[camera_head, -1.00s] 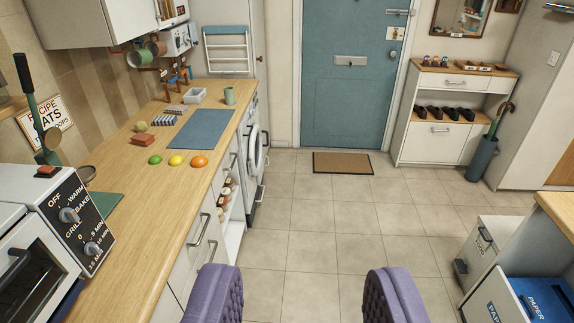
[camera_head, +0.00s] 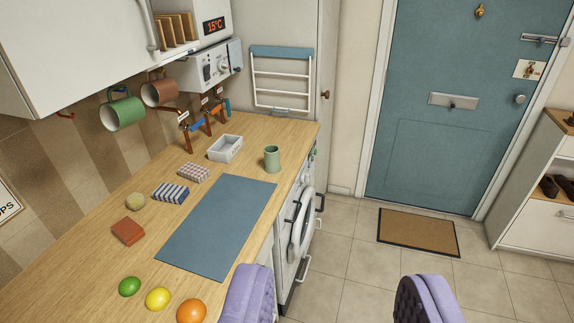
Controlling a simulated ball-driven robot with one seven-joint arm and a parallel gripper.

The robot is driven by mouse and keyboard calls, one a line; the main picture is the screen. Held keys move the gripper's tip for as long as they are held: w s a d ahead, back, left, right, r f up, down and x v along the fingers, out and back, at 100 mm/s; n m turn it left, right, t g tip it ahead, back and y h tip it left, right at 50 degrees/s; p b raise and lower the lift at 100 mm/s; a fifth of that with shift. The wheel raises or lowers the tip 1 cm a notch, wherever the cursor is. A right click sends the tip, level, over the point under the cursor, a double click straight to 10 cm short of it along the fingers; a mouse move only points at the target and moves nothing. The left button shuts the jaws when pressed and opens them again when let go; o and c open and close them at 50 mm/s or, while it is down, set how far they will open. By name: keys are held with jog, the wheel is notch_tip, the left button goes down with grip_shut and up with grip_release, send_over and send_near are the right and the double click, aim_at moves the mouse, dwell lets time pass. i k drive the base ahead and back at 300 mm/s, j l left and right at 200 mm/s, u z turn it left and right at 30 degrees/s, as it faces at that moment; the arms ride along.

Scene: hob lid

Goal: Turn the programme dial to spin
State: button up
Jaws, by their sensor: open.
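The washing machine (camera_head: 284,262) stands under the far end of the worktop, with its round door and handle seen at a steep angle. Its control strip (camera_head: 309,168) shows edge-on just below the worktop edge, with small knob shapes. I cannot tell which is the programme dial or where it points. My gripper (camera_head: 336,295) shows two purple padded fingers spread wide, with nothing between them. It is on the near side of the washing machine, apart from it.
The worktop (camera_head: 95,262) holds a blue mat (camera_head: 218,225), a green cup (camera_head: 272,158), a white tray (camera_head: 225,148) and fruit, including an orange (camera_head: 191,311). A boiler (camera_head: 208,66) with knobs hangs above. Tiled floor is open right of the machine, with a doormat (camera_head: 418,232) by the blue door (camera_head: 445,100).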

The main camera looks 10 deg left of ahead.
aim_at(305, 177)
jog(key=i+l+u, duration=0.4)
jog(key=i+l, duration=0.5)
jog(key=i, duration=0.3)
jog(key=i+l+u, duration=0.35)
jog(key=i+l, duration=0.75)
jog(key=l, duration=0.15)
